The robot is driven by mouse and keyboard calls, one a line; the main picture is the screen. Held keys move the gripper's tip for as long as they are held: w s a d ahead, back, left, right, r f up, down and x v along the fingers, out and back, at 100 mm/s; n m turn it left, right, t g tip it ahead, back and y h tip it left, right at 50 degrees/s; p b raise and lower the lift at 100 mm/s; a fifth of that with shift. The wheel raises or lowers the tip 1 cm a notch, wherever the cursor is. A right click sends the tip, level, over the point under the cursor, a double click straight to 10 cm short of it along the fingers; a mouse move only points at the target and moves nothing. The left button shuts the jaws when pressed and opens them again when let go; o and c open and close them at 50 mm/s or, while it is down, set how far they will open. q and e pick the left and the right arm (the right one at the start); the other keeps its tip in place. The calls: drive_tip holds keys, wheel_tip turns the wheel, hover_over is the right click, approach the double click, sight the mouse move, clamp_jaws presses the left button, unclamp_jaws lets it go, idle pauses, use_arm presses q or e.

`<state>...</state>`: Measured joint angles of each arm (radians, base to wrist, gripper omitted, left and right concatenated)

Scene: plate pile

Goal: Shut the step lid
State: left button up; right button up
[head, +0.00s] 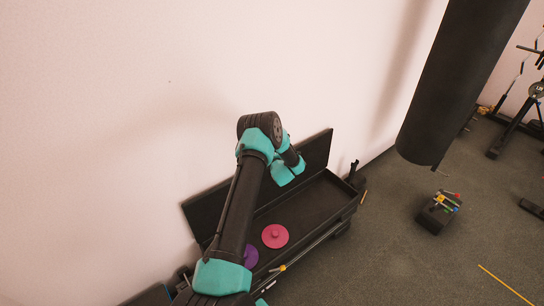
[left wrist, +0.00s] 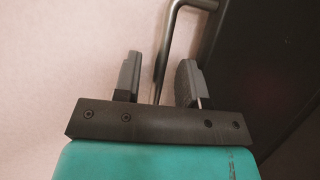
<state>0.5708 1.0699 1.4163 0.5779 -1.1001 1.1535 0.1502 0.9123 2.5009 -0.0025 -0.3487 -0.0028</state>
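The step is a long black box (head: 325,200) by the wall. Its black lid (head: 316,152) stands open, tilted up along the wall side. A pink disc (head: 275,236) and a purple disc (head: 251,256) lie inside. My left arm reaches across the box to the lid, and its fingers are hidden in the head view. In the left wrist view my left gripper (left wrist: 157,78) has its fingers apart. A grey metal handle (left wrist: 170,35) shows between and beyond them, beside a dark panel (left wrist: 260,70); I cannot tell whether they touch. My right gripper is not in view.
A pale wall (head: 120,100) rises behind the box. A large black hanging cylinder (head: 455,85) is at the upper right. A small dark block (head: 434,217) with coloured items stands on the grey floor. A yellow stick (head: 505,284) lies at the lower right.

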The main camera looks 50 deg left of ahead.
use_arm(q)
drive_tip(key=shift+c, duration=0.5)
clamp_jaws()
